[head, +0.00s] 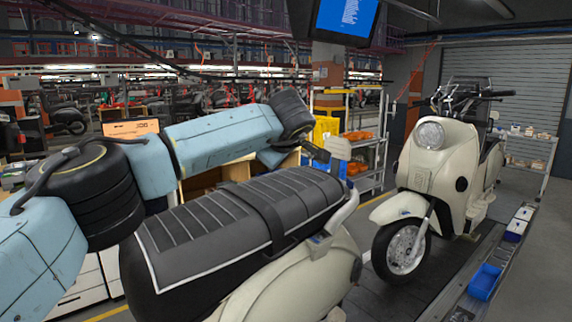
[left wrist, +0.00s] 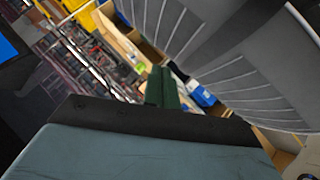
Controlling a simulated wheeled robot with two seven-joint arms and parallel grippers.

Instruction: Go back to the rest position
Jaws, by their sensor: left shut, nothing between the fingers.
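My left arm comes in from the left in the head view and reaches over the far side of the near scooter's seat (head: 235,225). My left gripper (head: 316,152) is small at its end, beyond the seat, near the seat's rear end. In the left wrist view the left gripper (left wrist: 162,86) shows two dark green fingers pressed together with nothing between them. The striped seat (left wrist: 225,50) fills the upper right there. I cannot tell the exact gap between gripper and seat. My right gripper is in neither view.
A second cream scooter (head: 440,165) stands on the slat conveyor at the right. A blue bin (head: 484,281) lies on the conveyor's side rail. A shelf trolley (head: 370,150) with orange parts stands behind. A screen (head: 346,18) hangs overhead.

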